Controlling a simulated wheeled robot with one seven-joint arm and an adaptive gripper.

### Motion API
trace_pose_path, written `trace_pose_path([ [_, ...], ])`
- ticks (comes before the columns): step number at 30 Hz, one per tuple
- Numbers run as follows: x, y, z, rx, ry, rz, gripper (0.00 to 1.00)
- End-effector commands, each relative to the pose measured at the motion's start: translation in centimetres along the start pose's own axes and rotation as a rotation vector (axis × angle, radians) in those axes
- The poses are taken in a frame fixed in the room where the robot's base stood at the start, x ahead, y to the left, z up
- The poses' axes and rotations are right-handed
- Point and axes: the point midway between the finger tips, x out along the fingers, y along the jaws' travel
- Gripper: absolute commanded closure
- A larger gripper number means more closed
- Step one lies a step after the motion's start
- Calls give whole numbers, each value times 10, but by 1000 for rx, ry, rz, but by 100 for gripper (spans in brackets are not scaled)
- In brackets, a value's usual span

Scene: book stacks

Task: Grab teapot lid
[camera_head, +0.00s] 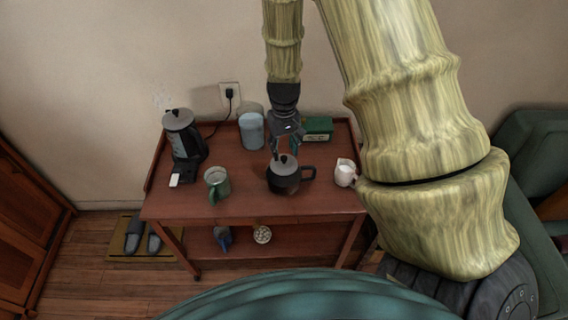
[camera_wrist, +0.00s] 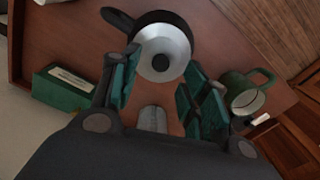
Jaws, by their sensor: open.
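The teapot (camera_head: 286,181) is dark with a black handle on its right side in the head view, and stands on the wooden cart. Its grey lid (camera_head: 284,162) with a dark knob is on top. In the wrist view the lid (camera_wrist: 163,58) shows from above, with the black knob near its centre. My gripper (camera_head: 281,148) is above and just behind the lid. In the wrist view my gripper (camera_wrist: 160,75) has its fingers apart, one on each side of the lid's near part, with nothing held. Whether a finger touches the lid cannot be told.
On the cart top (camera_head: 240,193), a green mug (camera_head: 217,184) and a kettle (camera_head: 183,138) stand left, a white creamer (camera_head: 345,173) right. A blue canister (camera_head: 251,130) and a green box (camera_head: 318,128) are behind. The front middle is clear.

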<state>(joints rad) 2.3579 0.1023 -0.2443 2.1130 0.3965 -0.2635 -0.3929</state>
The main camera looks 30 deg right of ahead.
Motion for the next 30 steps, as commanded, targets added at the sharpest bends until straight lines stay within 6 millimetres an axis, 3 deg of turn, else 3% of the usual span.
trace_pose_path([
  [15,43,0,2,0,-1,0,55],
  [27,50,0,2,1,0,-1,55],
  [30,50,0,2,1,0,-1,71],
])
